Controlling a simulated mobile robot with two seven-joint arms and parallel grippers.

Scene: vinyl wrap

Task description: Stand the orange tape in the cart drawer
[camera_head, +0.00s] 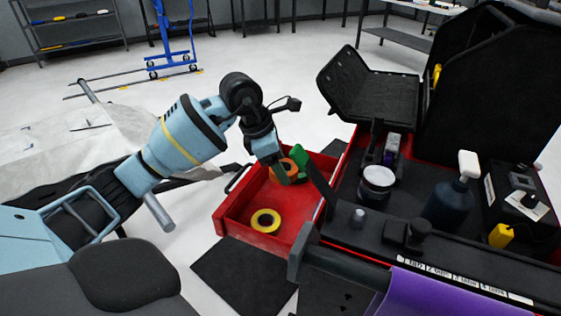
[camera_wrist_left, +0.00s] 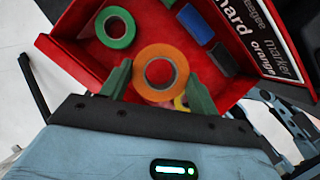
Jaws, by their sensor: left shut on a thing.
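The orange tape (camera_wrist_left: 160,50) is a ring held between the two green fingers of my left gripper (camera_wrist_left: 158,72), which is shut on it. In the wrist view the ring's round face is toward the camera. In the head view the orange tape (camera_head: 283,163) is partly hidden by my left gripper (camera_head: 292,173), at the far part of the open red cart drawer (camera_head: 224,212). I cannot tell if it touches the drawer floor. My right gripper is not in view.
A yellow tape (camera_head: 265,229) lies flat in the drawer's near part. The wrist view shows a green tape (camera_wrist_left: 103,21), a blue block (camera_wrist_left: 194,24) and a dark block (camera_wrist_left: 221,60) inside the drawer. The cart top (camera_head: 345,215) holds a jar (camera_head: 376,184) and bottle (camera_head: 447,203).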

